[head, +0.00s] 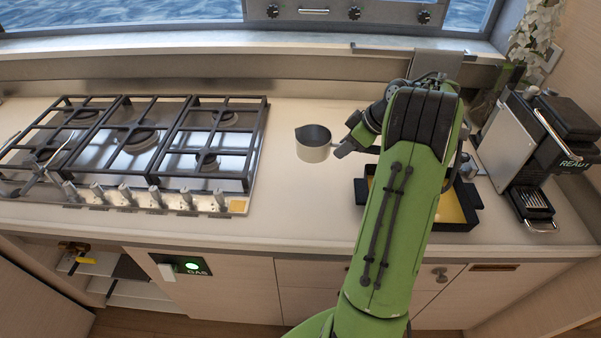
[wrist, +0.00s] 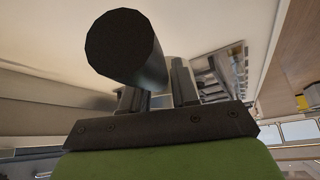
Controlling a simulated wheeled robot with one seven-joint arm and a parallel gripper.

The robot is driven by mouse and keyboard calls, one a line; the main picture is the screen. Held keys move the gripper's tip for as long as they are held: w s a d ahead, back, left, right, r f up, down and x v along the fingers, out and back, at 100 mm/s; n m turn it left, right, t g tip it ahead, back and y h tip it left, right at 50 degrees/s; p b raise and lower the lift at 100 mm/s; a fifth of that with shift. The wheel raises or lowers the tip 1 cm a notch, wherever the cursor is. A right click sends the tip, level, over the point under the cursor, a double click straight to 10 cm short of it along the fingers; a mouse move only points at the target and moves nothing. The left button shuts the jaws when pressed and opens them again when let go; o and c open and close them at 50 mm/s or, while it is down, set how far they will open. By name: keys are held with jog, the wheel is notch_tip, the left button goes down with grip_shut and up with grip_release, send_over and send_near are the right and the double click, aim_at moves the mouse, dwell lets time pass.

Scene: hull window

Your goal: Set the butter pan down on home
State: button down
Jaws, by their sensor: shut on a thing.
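The butter pan (head: 314,152) is a small pale metal pan with a dark inside and a spout lip at its left. It is upright over the counter (head: 290,215), right of the stove. I cannot tell whether its base touches the counter. My gripper (head: 345,146) is at its right side, shut on the handle. In the wrist view the dark round handle end (wrist: 122,48) stands between the fingers (wrist: 158,92), and part of the pan shows pale behind it. No spot marked as home can be made out; the arm hides part of the counter.
The gas stove (head: 135,140) with black grates is at left. A black tray (head: 362,196) with a yellow inside is partly behind my arm. A coffee machine (head: 540,150) stands at right, a window ledge at the back. Counter in front of the pan is clear.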

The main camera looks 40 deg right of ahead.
jog(key=shift+w+a+f, duration=0.2)
jog(key=shift+w+a, duration=0.25)
jog(key=shift+w, duration=0.05)
jog(key=shift+w+a+f, duration=0.15)
jog(key=shift+w+a, duration=0.25)
jog(key=shift+w, duration=0.1)
notch_tip(320, 180, down, 10)
jog(key=b, duration=0.2)
jog(key=shift+s+r+b, duration=0.1)
jog(key=shift+r+b, duration=0.1)
jog(key=shift+b, duration=0.2)
jog(key=c, duration=0.9)
grip_release()
jog(key=shift+d, duration=0.1)
jog(key=shift+o, duration=0.2)
jog(key=shift+r, duration=0.15)
